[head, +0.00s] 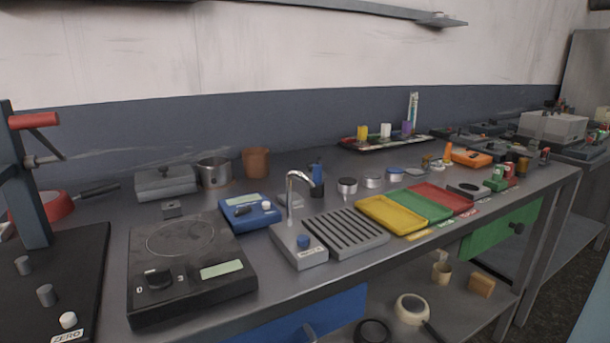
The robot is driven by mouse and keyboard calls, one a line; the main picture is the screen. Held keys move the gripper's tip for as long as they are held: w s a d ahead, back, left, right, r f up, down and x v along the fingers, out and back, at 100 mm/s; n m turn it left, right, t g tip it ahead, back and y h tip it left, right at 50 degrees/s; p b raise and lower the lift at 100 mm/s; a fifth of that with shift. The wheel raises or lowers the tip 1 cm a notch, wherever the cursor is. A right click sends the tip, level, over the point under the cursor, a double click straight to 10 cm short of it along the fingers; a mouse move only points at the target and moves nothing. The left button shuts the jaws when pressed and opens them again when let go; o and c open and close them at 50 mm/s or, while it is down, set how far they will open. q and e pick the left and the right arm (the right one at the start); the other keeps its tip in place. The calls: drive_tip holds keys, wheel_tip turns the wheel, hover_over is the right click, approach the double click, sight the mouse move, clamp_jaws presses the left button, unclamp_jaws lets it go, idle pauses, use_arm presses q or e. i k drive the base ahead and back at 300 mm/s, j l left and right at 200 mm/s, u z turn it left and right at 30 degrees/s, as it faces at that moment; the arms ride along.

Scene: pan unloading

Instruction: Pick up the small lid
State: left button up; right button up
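No single item is clearly the small lid, and I cannot tell which it is. Several small round pieces stand on the bench (285,270) behind the grate: a dark-topped silver tin (347,186), a low silver tin (372,181) and a flat blue-topped disc (395,174). A grey box with a knobbed lid (165,181) sits at the back left, beside an open metal pot (214,172). Neither of my grippers is in view.
A black hot plate (187,240), a chrome tap (298,185) and a slotted grate (346,233) fill the front. Yellow (391,214), green (424,205) and red (442,197) trays lie to the right. A red-handled press (30,190) stands far left.

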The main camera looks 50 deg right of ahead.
sight(308, 173)
drive_tip(key=z, duration=1.7)
